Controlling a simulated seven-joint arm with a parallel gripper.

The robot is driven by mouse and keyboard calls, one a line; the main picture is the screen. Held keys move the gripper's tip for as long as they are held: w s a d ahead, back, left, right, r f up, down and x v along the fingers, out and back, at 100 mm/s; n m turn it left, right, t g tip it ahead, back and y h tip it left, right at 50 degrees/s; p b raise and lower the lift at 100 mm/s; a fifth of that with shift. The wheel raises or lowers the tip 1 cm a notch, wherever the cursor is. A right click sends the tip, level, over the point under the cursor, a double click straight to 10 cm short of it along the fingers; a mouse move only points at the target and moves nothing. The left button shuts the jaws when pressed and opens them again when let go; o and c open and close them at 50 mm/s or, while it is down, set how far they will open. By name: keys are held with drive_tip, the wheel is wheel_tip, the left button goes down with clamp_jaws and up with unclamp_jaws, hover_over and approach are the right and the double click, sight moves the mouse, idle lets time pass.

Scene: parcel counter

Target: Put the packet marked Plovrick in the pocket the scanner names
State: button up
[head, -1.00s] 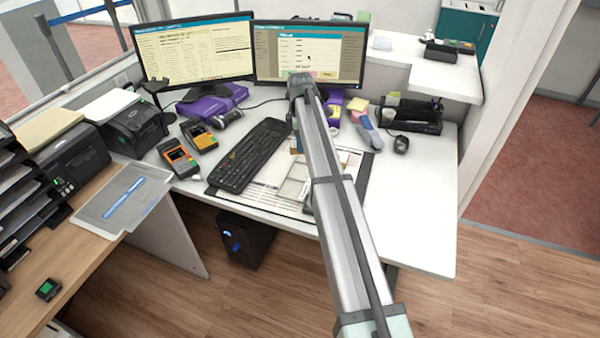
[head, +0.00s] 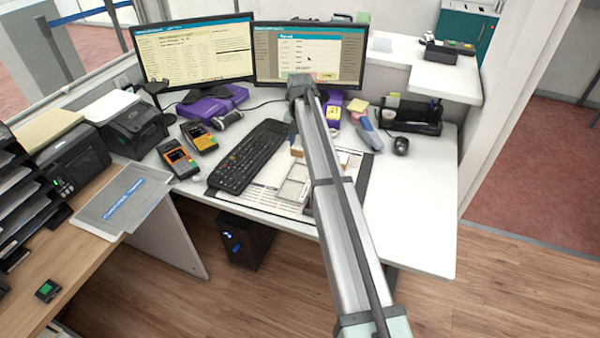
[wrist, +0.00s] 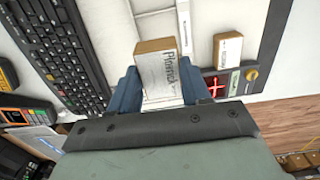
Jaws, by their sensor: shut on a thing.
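A small tan packet (wrist: 158,75) with a white label is between the blue fingers of my gripper (wrist: 160,88) in the wrist view. Its printed name runs sideways and looks like Plovrick. My gripper is shut on it. In the head view my arm covers most of the gripper and packet. A white tray with divisions (head: 293,187) lies on the desk mat and shows at the top of the wrist view (wrist: 150,22). A dark device with a red cross (wrist: 213,86) sits right of the packet; I cannot tell whether it is the scanner.
Another small tan packet (wrist: 228,48) lies right of the held one. A black keyboard (head: 248,157) is left of the tray. Two monitors (head: 195,45) stand behind. A mouse (head: 401,145) is at the right; the desk's right front is clear.

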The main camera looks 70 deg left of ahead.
drive_tip(key=shift+f, duration=4.95)
drive_tip(key=shift+f, duration=0.2)
drive_tip(key=o, duration=1.1)
wheel_tip(320, 180, up, 12)
drive_tip(key=shift+r, duration=0.2)
